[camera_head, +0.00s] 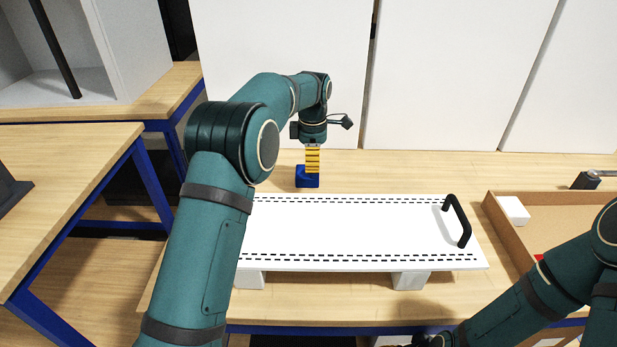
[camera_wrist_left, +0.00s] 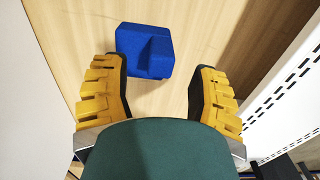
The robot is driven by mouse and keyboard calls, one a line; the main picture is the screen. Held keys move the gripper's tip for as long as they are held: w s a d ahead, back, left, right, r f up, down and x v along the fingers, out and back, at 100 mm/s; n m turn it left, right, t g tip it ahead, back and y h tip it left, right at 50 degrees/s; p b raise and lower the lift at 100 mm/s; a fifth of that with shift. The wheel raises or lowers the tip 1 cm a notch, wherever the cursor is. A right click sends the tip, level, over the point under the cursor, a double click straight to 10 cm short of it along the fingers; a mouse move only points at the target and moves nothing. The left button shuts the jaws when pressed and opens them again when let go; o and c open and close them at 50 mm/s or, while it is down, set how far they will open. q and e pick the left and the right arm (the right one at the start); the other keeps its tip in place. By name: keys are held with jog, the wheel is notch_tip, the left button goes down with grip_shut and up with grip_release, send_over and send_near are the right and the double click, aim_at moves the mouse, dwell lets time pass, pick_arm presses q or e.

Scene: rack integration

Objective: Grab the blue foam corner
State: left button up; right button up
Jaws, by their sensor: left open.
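The blue foam corner (camera_head: 307,178) sits on the wooden table behind the white perforated panel. In the left wrist view the blue foam corner (camera_wrist_left: 146,50) lies just ahead of the fingertips, between their lines and slightly left of centre. My left gripper (camera_head: 312,172) points down over it, its yellow fingers partly overlapping the block in the head view. In the left wrist view my left gripper (camera_wrist_left: 158,75) is open, with a clear gap between the fingers and nothing held. My right arm enters at lower right; its gripper is not clearly visible.
The white panel (camera_head: 340,230) with a black handle (camera_head: 457,221) rests on white foam blocks (camera_head: 410,280) in front of the foam corner. A cardboard box (camera_head: 497,230) holding a white block (camera_head: 513,210) stands at right. White panels (camera_head: 280,70) stand behind the table.

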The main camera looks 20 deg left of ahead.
aim_at(312, 176)
pick_arm(q)
notch_tip(312, 176, down, 4)
jog(key=shift+a+f+b, duration=0.1)
jog(key=shift+f+b, duration=0.05)
jog(key=shift+b, duration=0.45)
grip_shut()
